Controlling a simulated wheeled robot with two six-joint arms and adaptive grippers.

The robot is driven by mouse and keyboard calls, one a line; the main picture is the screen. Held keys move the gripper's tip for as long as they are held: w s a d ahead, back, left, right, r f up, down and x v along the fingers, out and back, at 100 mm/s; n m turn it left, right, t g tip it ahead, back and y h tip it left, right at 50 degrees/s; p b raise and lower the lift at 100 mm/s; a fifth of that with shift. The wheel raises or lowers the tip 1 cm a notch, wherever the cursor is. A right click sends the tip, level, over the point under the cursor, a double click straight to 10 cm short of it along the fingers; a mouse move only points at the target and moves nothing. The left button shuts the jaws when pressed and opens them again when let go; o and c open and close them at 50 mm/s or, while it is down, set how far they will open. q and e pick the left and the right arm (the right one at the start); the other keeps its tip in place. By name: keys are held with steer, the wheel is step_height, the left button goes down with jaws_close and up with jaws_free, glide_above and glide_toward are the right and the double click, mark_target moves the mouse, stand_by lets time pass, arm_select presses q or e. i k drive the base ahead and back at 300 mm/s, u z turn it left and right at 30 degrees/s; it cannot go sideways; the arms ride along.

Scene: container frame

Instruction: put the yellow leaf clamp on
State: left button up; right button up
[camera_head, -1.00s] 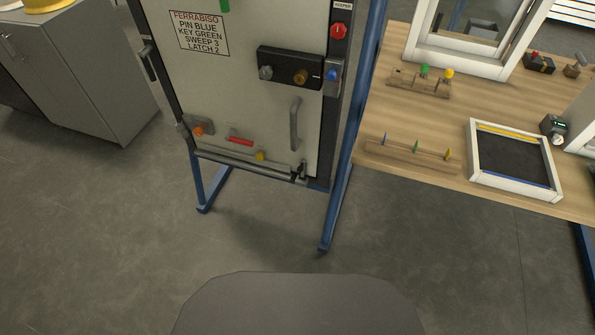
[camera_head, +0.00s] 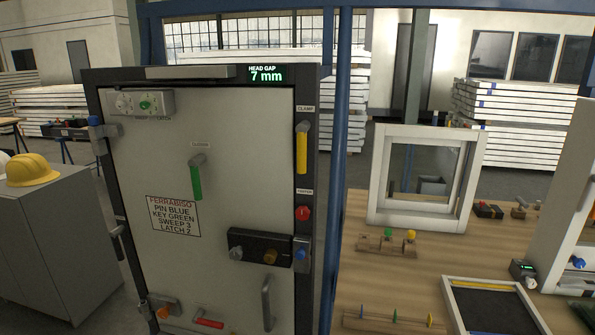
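The yellow leaf clamp (camera_head: 302,141) is a yellow lever on the dark right-hand frame of the grey door leaf (camera_head: 232,130), just below a label reading CLAMP. Its handle stands vertical along the frame. A display (camera_head: 266,75) on the top frame reads HEAD GAP 7 mm. Neither of my grippers is in the head view.
A wooden bench (camera_head: 365,290) with frames and pegs stands right. A grey cabinet (camera_head: 65,240) with a yellow helmet stands left.

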mark_target(302, 128)
steer(key=u, duration=0.1)
steer(key=i, duration=0.9)
steer(key=z, duration=0.2)
